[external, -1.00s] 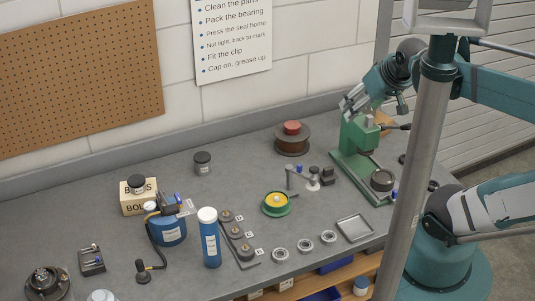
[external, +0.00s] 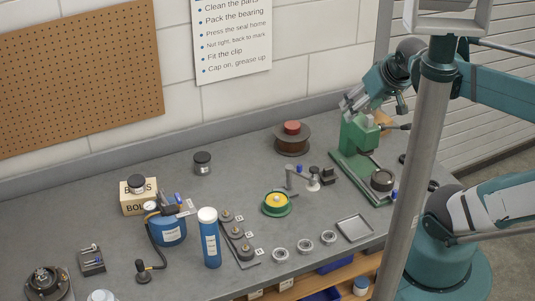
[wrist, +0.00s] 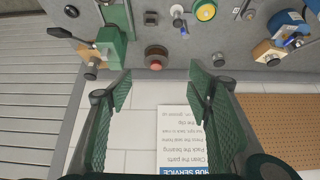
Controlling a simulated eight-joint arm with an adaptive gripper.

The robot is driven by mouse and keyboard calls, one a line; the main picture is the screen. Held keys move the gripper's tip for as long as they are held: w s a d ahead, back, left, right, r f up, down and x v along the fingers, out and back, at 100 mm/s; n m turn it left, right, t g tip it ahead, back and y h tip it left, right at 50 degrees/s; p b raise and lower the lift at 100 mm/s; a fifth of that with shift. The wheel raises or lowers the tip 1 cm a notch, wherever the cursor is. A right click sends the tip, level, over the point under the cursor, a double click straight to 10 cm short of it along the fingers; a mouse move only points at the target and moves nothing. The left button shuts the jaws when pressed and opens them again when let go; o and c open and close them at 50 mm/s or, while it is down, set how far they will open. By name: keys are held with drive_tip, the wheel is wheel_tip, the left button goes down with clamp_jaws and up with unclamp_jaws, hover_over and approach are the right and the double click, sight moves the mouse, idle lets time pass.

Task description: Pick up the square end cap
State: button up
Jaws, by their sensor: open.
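I cannot single out the square end cap. Several small dark caps stand in a row beside letter cards (external: 239,217) at the front middle of the bench in the external view. Their outlines are too small to tell square from round. My gripper (external: 350,100) is high above the bench at the back right, over the green press, well away from that row. In the wrist view my gripper (wrist: 161,92) is open, with nothing between the two ribbed fingers. That view looks toward the wall, and the row of caps does not clearly show there.
The green press (external: 358,140) stands below my gripper. A spool with a red top (external: 292,139) is left of it. A blue bottle (external: 210,240), a blue tank (external: 168,232), a bolts box (external: 139,198) and an empty tray (external: 355,228) stand around. The back middle is fairly clear.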

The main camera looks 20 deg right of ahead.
drive_tip(key=shift+w+f+m, duration=0.6)
drive_tip(key=shift+w+m, duration=0.1)
drive_tip(key=shift+w, duration=0.25)
drive_tip(key=m+g+b, duration=0.7)
drive_tip(key=m, duration=0.9)
hover_over(330, 168)
wheel_tip(330, 168, down, 30)
drive_tip(key=shift+s+r, duration=0.1)
drive_tip(key=shift+r, duration=0.15)
drive_tip(key=shift+f+m, duration=0.4)
drive_tip(key=shift+f, duration=1.3)
drive_tip(key=shift+f, duration=0.1)
drive_tip(key=shift+f, duration=2.5)
